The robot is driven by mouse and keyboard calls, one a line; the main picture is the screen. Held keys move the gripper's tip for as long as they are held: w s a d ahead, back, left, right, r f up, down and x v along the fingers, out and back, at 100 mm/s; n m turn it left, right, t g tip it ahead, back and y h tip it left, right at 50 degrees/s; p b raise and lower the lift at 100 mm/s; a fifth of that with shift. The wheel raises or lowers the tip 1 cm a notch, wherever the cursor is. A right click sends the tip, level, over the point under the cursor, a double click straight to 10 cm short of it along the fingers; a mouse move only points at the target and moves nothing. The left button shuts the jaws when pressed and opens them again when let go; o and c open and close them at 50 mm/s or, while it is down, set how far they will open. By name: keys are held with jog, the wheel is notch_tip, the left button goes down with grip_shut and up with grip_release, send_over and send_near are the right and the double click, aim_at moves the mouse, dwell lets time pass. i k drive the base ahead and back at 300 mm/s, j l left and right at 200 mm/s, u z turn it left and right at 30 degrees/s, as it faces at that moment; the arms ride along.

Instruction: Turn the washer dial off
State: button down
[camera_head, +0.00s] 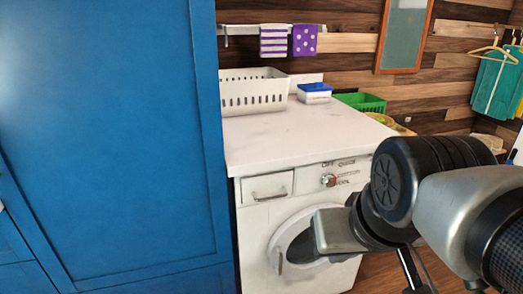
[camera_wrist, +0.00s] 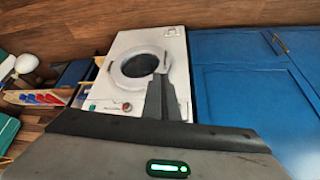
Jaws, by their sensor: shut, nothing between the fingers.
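The white washer (camera_head: 258,222) stands under a white counter, and its round door faces me. Its dial (camera_head: 328,181) is a small round knob with red and silver on the control panel, with an OFF label above it and other labels to the right. Which label it points at is too small to tell. In the wrist view the washer (camera_wrist: 120,52) appears upside down, with the dial (camera_wrist: 127,107) left of my fingers. My gripper (camera_wrist: 161,82) is shut and empty, in front of the washer door and apart from the dial. My arm hides the washer's right side in the head view.
A tall blue cabinet (camera_head: 110,140) stands left of the washer. The counter (camera_head: 300,135) holds a white basket (camera_head: 253,98), a blue-lidded box (camera_head: 314,92) and a green basket (camera_head: 362,102) at the back. Towels (camera_head: 274,40) hang on a rail above. The counter's front is clear.

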aim_at(329, 179)
jog(key=z, duration=1.4)
jog(key=k+j+z, duration=0.35)
jog(key=i+j, duration=0.05)
jog(key=j, duration=0.1)
